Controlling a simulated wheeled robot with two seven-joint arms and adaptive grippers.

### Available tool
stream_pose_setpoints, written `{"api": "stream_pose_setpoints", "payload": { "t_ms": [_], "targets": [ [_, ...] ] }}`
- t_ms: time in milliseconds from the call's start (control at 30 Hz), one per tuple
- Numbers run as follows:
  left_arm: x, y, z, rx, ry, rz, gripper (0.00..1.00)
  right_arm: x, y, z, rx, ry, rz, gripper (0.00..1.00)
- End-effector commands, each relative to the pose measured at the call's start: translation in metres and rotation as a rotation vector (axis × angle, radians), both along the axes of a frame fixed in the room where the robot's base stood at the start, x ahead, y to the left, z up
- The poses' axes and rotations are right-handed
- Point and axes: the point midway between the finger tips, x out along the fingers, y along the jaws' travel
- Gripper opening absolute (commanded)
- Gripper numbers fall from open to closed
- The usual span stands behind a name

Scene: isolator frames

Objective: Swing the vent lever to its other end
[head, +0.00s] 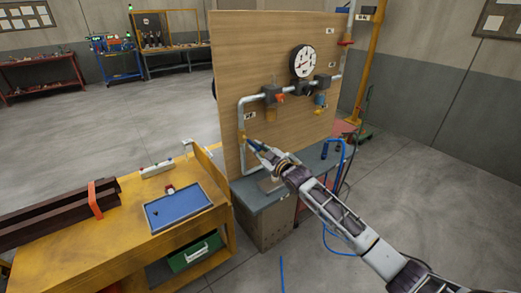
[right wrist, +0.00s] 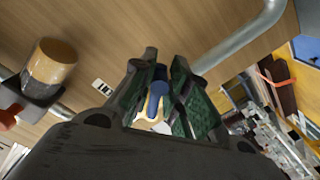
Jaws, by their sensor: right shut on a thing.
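The upright wooden board (head: 228,75) carries a grey pipe run. The vent lever appears to be the blue-handled one on the lower left pipe. In the right wrist view its blue handle (right wrist: 155,90) sits between my green-padded fingers, with a pale brass-coloured part beside it. My right gripper (head: 258,148) reaches this spot from the lower right; it also shows in the right wrist view (right wrist: 156,88), shut on the handle. The lever's pivot and exact angle are mostly hidden by the gripper. My left gripper is not in view.
A round gauge (head: 303,61), an orange-red handle (head: 280,98) and a red lever (head: 345,43) are on the piping. A grey bench (head: 247,188) stands below the board. A yellow workbench with a blue tray (head: 178,207) is at left. Open floor lies right.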

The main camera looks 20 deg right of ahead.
Motion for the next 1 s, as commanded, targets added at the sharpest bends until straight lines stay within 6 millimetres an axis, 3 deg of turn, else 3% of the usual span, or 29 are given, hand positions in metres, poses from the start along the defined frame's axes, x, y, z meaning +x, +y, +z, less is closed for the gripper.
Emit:
{"api": "stream_pose_setpoints", "payload": {
  "t_ms": [33, 467, 1000],
  "targets": [
    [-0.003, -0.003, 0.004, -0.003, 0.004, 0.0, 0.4, 0.004, -0.006, 0.016, -0.02, -0.028, -0.009, 0.0],
    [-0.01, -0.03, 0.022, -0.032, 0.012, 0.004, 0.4, 0.007, -0.009, 0.033, -0.321, -0.137, -0.009, 0.0],
    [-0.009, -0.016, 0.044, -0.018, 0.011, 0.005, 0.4, 0.009, -0.013, 0.058, -0.693, -0.274, -0.007, 0.0]
  ]
}}
